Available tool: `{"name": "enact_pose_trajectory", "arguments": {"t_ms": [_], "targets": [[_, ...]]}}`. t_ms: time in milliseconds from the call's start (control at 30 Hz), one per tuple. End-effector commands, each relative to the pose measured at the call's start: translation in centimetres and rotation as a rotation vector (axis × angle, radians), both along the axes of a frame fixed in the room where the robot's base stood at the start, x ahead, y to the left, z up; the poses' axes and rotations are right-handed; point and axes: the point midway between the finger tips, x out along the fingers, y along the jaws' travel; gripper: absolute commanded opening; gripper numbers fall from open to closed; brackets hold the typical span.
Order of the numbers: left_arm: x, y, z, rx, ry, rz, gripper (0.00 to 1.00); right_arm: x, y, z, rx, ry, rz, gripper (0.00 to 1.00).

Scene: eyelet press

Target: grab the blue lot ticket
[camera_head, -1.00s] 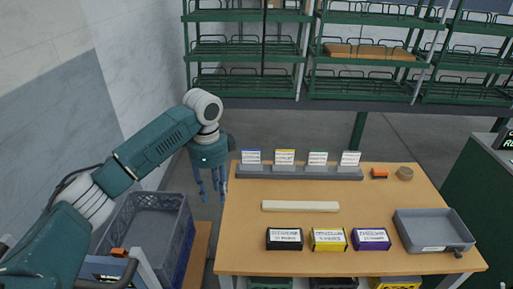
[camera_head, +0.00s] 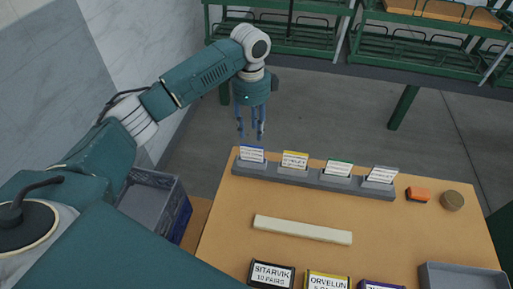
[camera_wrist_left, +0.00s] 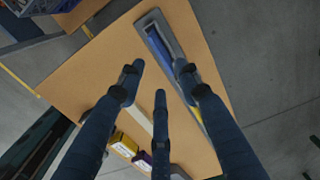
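The blue lot ticket (camera_head: 251,153) has a white face and a blue top edge. It stands at the left end of the grey ticket holder (camera_head: 315,180) on the table. My left gripper (camera_head: 251,132) hangs fingers down just above and behind it, apart from it, and holds nothing. In the left wrist view the fingers of my left gripper (camera_wrist_left: 158,80) are spread open. The blue ticket (camera_wrist_left: 160,42) shows there in the holder, between and beyond the fingertips. My right gripper is not in view.
Yellow (camera_head: 295,160), green (camera_head: 338,169) and grey-white (camera_head: 382,175) tickets stand along the same holder. A cream bar (camera_head: 302,230) lies in front. An orange block (camera_head: 418,194), a round tan thing (camera_head: 452,200) and a grey tray (camera_head: 460,278) are to the right.

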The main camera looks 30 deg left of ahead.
Motion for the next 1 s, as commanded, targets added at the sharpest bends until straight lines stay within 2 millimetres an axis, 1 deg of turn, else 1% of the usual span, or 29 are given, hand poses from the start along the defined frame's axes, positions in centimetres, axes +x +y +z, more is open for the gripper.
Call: {"name": "enact_pose_trajectory", "arguments": {"t_ms": [100, 200, 267, 367, 433, 533, 600, 700, 967, 1000], "targets": [[-0.1, 0.0, -1.9, 0.000, 0.003, 0.001, 0.34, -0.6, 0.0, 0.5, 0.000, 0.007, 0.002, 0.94], [0.0, 0.0, -3.0, 0.000, 0.002, 0.001, 0.34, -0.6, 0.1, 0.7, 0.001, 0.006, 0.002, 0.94], [-0.1, 0.0, -3.5, 0.000, 0.001, 0.000, 0.34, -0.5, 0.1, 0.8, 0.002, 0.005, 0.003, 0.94], [0.0, 0.0, -4.1, 0.000, 0.002, 0.001, 0.34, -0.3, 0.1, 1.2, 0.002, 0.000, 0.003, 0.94], [0.0, 0.1, -4.9, 0.000, 0.002, 0.001, 0.34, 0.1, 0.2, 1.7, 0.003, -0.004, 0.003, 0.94], [0.1, 0.2, -6.4, 0.001, 0.003, 0.002, 0.34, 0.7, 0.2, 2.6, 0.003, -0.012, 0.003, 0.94], [0.1, 0.1, -7.6, 0.000, 0.002, 0.001, 0.34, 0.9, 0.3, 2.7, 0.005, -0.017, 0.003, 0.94], [0.1, 0.1, -8.6, 0.000, 0.001, 0.000, 0.34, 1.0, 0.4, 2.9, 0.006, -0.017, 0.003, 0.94], [0.2, 0.1, -8.9, 0.000, -0.001, -0.001, 0.34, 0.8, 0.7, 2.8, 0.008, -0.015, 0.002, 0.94], [0.2, 0.1, -8.9, 0.000, -0.001, -0.001, 0.28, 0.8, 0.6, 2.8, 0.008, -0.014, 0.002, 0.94]]}}
